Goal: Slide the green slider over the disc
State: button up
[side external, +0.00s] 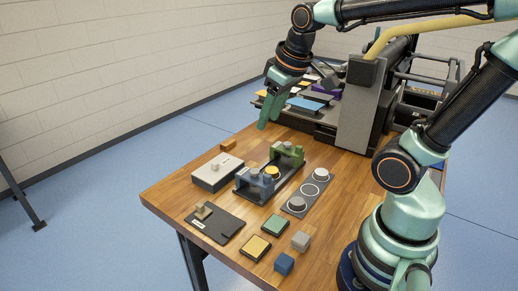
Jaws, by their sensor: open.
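The green slider (288,153) stands at the far end of a dark rail base (285,186) on the wooden table. A blue slider (256,184) stands at the near end of the same base. A yellow disc (272,172) lies between the two sliders, uncovered as far as I can see. My gripper (267,116) points down, open and empty, beyond the green slider and a little to its left. It looks raised above the table's far edge and apart from the slider.
A grey box with a knob (215,172) is left of the base; a strip with round pads (309,190) is right. A black plate (216,226), green pad (274,226), yellow pad (255,248) and small blocks lie in front. A large machine (359,118) stands behind.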

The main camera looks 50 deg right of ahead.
jog(key=w+d+f+g, duration=0.2)
jog(key=w+d+g, duration=0.15)
jog(key=d, duration=0.85)
send_near(299, 147)
jog(key=shift+g+y, duration=0.3)
jog(key=shift+g, duration=0.15)
jog(key=f, duration=0.5)
jog(key=w+d+f, duration=0.1)
jog(key=f, duration=0.2)
jog(key=shift+f, duration=0.35)
grip_shut()
jog(key=shift+a, duration=0.1)
